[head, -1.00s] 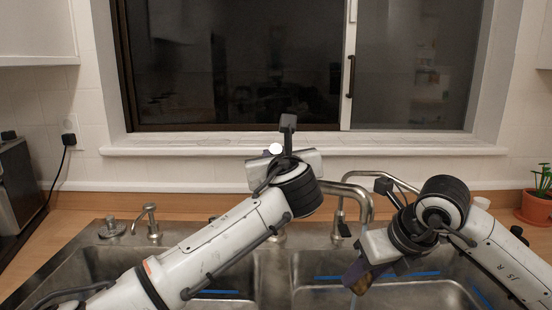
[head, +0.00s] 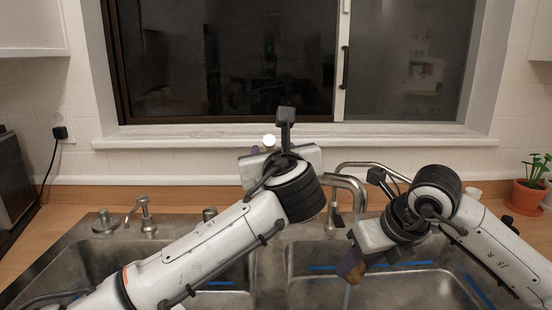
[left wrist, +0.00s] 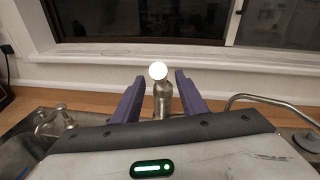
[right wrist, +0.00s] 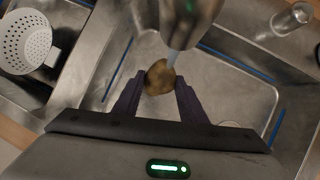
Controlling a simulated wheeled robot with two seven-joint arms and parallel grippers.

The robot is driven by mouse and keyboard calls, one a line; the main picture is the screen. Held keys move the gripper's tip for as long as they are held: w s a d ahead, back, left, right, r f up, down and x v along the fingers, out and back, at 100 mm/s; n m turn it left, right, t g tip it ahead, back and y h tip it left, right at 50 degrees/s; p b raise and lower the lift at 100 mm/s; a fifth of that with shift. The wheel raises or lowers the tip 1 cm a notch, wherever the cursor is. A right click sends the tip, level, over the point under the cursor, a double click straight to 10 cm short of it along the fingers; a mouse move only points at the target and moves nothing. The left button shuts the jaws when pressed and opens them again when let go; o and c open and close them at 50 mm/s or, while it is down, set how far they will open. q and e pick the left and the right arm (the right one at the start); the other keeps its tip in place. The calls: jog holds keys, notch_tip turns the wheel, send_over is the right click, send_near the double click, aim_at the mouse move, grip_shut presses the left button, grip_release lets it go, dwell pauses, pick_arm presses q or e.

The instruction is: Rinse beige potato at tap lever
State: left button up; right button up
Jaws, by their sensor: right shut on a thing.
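The beige potato (right wrist: 158,82) is between the fingers of my right gripper (right wrist: 161,76), which is shut on it. In the right wrist view a stream of water from the tap (right wrist: 188,18) comes down onto the potato or right beside it. In the head view the potato (head: 353,269) is under the tap spout (head: 345,182), over the right basin, with water falling below it. The metal tap lever (left wrist: 161,99) stands upright with a white ball (left wrist: 158,71) showing at its top. My left gripper (left wrist: 160,80) is open, its fingers apart on both sides of the lever.
The sink has a left basin and a right basin (head: 420,290). A white colander (right wrist: 28,42) shows in the right wrist view. A soap dispenser (head: 145,215) stands at the back left, and a potted plant (head: 530,190) at the far right. The windowsill (head: 200,135) lies behind the tap.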

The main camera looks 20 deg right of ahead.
pick_arm(q)
jog(key=s+a, duration=0.1)
jog(key=s, duration=0.6)
jog(key=shift+s+r, duration=0.4)
jog(key=shift+r, duration=0.05)
dwell(0.5)
jog(key=shift+f, duration=0.2)
dwell(0.4)
dwell(0.4)
